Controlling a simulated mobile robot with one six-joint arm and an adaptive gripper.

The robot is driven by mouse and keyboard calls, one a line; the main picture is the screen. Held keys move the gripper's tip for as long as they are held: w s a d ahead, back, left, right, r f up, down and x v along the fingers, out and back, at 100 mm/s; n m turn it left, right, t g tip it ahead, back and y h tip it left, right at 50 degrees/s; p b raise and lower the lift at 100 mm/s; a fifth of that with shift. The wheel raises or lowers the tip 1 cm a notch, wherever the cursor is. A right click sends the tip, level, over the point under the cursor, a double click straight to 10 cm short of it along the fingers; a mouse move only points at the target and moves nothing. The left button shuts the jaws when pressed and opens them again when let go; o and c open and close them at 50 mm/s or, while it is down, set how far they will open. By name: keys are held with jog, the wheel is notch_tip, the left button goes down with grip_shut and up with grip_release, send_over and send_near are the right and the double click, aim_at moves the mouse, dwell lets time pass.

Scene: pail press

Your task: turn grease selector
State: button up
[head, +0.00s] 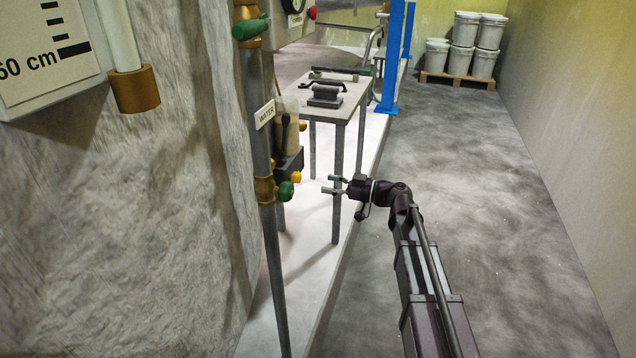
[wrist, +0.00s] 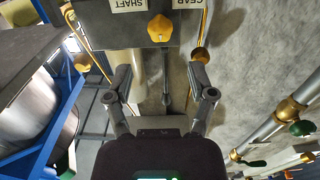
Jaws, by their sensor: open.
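A yellow-orange selector knob (wrist: 160,28) sits on a grey box (wrist: 112,32) in the wrist view, between upside-down plates reading SHAFT (wrist: 128,4) and GEAR (wrist: 188,3). In the head view a small yellow knob (head: 297,177) shows on a dark box (head: 291,163) behind the water pipe; it may be the same knob. My gripper (head: 328,185) is open and empty, to the right of that box and pointing left at it. In the wrist view the open fingers (wrist: 160,96) lie either side of the knob's line, apart from it.
A vertical pipe with a green-handled valve (head: 286,191) and a WATER tag (head: 265,114) stands left of my gripper. A grey table (head: 345,96) holds a dark tool beyond it. White pails (head: 464,40) stand on a pallet far back. The floor at right is clear.

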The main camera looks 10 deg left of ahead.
aim_at(300, 178)
jog(key=shift+a, duration=0.15)
jog(key=shift+w+a, duration=0.2)
jog(key=shift+a, duration=1.15)
jog(key=shift+w+a, duration=0.2)
jog(key=shift+a, duration=1.15)
jog(key=shift+w+a, duration=0.2)
jog(key=shift+a, duration=1.4)
jog(key=shift+c, duration=0.2)
jog(key=shift+d, duration=0.1)
jog(key=c, duration=0.6)
